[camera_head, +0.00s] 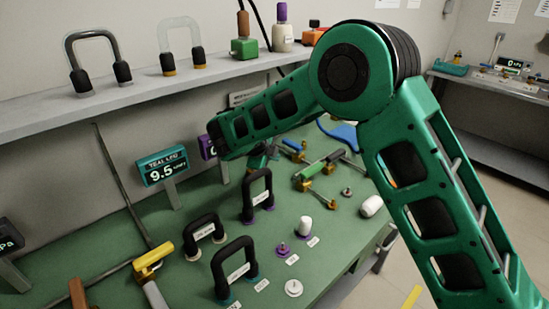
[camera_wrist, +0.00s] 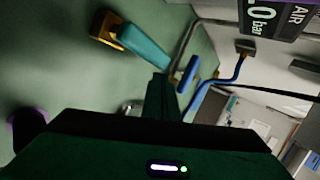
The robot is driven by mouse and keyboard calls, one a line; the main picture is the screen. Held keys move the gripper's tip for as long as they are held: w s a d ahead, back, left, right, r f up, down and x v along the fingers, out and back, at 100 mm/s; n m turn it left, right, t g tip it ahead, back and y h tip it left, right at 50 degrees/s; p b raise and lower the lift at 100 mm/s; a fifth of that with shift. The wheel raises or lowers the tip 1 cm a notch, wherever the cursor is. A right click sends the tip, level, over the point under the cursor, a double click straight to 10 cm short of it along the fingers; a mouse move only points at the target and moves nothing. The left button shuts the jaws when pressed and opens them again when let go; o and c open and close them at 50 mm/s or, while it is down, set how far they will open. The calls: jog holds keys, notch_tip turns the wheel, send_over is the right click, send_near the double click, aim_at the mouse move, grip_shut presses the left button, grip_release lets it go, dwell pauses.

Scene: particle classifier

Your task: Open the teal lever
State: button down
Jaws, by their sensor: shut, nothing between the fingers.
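The teal lever (camera_wrist: 146,44) shows in the wrist view as a flat teal bar on a brass-coloured fitting (camera_wrist: 104,28). It slants down to the right, and its lower end lies close to my gripper's tip in the picture. Whether they touch I cannot tell. My gripper (camera_wrist: 163,82) is shut, with nothing visible between its fingers. In the head view my gripper (camera_head: 262,157) hangs over the green bench, and I cannot make out the teal lever clearly there. A teal-framed display (camera_head: 162,166) reads "TEAL LEV" and 9.5.
A blue lever (camera_wrist: 189,74) and a blue pipe (camera_wrist: 213,91) are right of my gripper. Black handles (camera_head: 235,264) and small knobs stand in front. A shelf (camera_head: 150,92) runs behind.

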dwell(0.3)
jog(key=v, duration=1)
jog(key=shift+s+r, duration=0.2)
jog(key=shift+r, duration=0.05)
